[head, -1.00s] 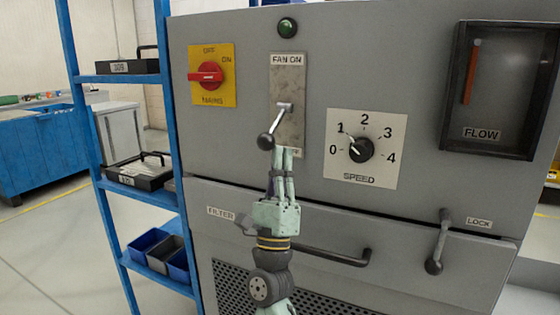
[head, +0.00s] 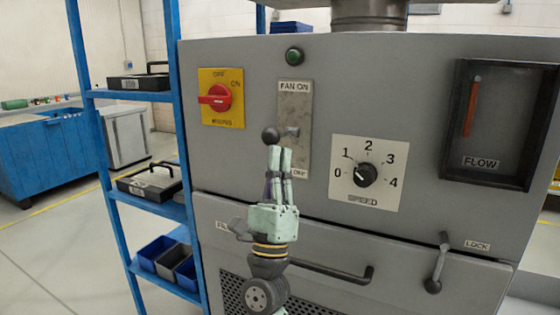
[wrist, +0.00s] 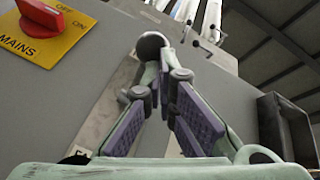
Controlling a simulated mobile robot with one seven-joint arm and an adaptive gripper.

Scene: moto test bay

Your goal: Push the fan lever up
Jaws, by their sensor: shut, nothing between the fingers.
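The fan lever's dark round knob (head: 270,135) stands out from a pale plate (head: 294,105) on the grey cabinet. The plate reads FAN ON at the top; its bottom label is partly covered. The knob is about level with the lever's pivot (head: 292,131). My gripper (head: 279,150) is shut and empty, pointing up, with its fingertips just below the knob. In the wrist view the knob (wrist: 152,45) sits right at the fingertips (wrist: 163,66); contact looks likely but I cannot be certain. My fingers hide much of the lever's shaft.
The red mains switch (head: 215,97) is left of the plate, and the speed dial (head: 366,174) is to its right. Below are a drawer handle (head: 325,269) and a lock lever (head: 438,264). A blue shelf (head: 140,95) stands at the left. A green lamp (head: 294,55) is above.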

